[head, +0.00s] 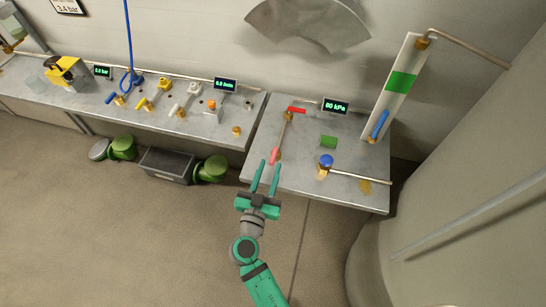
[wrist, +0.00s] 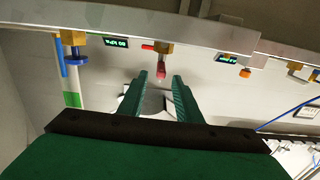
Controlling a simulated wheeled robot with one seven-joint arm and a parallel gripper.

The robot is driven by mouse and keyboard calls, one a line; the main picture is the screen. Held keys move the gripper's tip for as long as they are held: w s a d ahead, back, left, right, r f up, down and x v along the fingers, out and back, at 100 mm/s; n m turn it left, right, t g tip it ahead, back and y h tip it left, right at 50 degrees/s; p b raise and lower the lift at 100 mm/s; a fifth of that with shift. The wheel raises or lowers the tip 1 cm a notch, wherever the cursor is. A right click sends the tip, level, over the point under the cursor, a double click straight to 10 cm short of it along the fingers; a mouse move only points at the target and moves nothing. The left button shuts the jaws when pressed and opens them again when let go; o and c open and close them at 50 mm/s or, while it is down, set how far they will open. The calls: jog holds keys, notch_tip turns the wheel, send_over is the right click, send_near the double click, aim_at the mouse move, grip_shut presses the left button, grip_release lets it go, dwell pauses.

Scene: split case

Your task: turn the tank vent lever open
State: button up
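No readable label marks the tank vent lever. On the right bench, a red lever (head: 296,110) sits on a brass fitting at the back, and a pinkish-red handle (head: 275,156) is near the front left edge. A red handle on brass (wrist: 161,75) shows in the wrist view beyond my fingers. A blue knob (head: 326,160) tops a brass valve with a pipe to the right. A blue lever (head: 379,123) leans by the green-banded panel (head: 400,82). My gripper (head: 269,164) is open and empty, its fingertips near the pinkish-red handle; contact cannot be told.
A large curved tank (head: 470,190) fills the right. The left bench (head: 222,133) carries several valves. Floor in front of the benches is mostly clear.

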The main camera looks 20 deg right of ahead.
aim_at(271, 164)
jog(key=shift+x, duration=2.55)
grip_shut()
